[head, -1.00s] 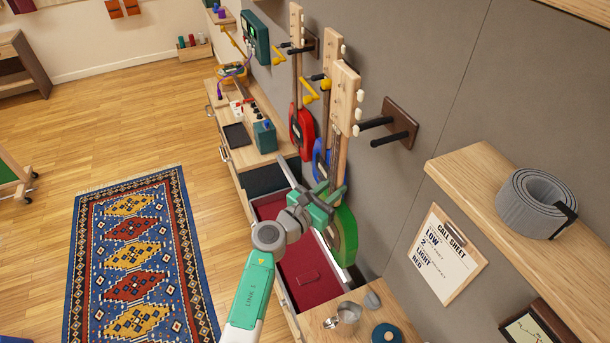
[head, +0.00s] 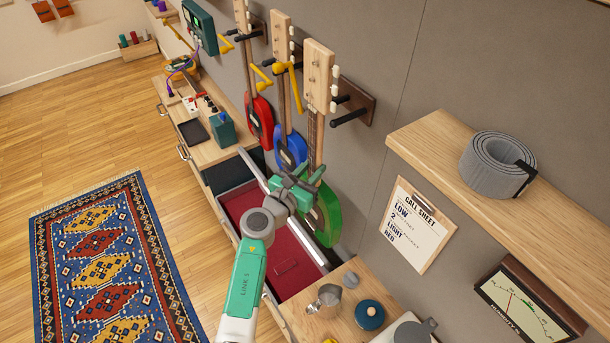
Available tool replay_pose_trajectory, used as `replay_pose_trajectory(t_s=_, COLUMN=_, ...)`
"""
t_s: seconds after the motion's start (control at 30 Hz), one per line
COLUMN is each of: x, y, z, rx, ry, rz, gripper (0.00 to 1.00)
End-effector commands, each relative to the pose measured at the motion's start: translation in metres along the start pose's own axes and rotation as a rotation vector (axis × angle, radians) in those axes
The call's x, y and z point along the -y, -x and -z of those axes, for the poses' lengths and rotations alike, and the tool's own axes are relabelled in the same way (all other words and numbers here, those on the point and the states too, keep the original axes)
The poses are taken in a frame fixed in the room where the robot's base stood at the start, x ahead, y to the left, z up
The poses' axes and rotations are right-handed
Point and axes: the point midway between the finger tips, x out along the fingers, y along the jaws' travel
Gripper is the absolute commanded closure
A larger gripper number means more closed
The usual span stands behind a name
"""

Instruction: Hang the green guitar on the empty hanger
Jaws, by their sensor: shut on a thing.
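The green guitar (head: 331,214) hangs upright from my gripper (head: 306,190), which is shut on its neck just above the body. Its pale wooden headstock (head: 319,76) reaches up in front of the left part of the empty hanger (head: 359,100). This hanger is a brown wall plate with two black pegs. The near peg (head: 348,117) sticks out just right of the upper neck, below the headstock. The far peg is partly hidden behind the headstock. I cannot tell whether the neck lies between the pegs or touches them.
A red guitar (head: 261,122) and a blue guitar (head: 291,150) hang on the wall to the left, with yellow hooks (head: 287,75) near them. An open red-lined drawer (head: 285,268) lies below. A wooden shelf (head: 440,140) with a grey coiled strap (head: 497,166) juts out at right.

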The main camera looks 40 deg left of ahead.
Motion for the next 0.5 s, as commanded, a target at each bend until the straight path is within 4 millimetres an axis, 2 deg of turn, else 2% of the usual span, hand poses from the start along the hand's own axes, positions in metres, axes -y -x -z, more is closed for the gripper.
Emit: replay_pose_trajectory(t_s=0.5, x=0.013, y=-0.034, z=-0.002, rx=0.007, ry=-0.002, rz=0.0, gripper=1.0)
